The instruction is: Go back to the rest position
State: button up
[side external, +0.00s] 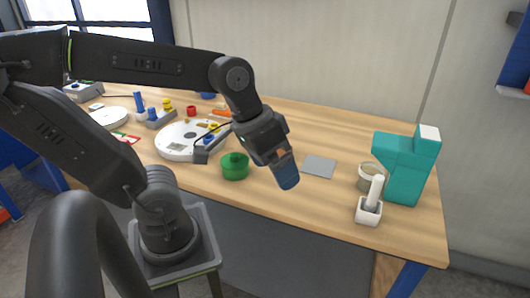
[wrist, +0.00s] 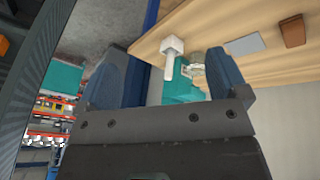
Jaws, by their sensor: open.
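My gripper (side external: 287,172) is in the middle of the side external view, held above the front part of the wooden table and pointing down and to the right. In the wrist view my gripper (wrist: 165,75) shows two blue fingers wide apart with nothing held between them. The green round lidded pot (side external: 235,167) stands on the table to the left of the fingertips. My arm reaches in from the left, bent at the elbow.
A teal machine (side external: 405,170), a cup (side external: 371,177) and a white holder with a handle (side external: 368,213) stand at the table's right end. A grey square plate (side external: 319,166) lies right of my gripper. White round discs (side external: 185,153) and small coloured parts fill the left side.

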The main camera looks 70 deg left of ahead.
jog(key=shift+s+a+r+m+t+y, duration=0.2)
jog(key=shift+a+r+m+t+y, duration=0.1)
jog(key=shift+a+t+y, duration=0.25)
jog(key=shift+s+a+r+m+t+y, duration=0.15)
jog(key=shift+a+r+m+t+y, duration=0.15)
jog(key=shift+a, duration=0.3)
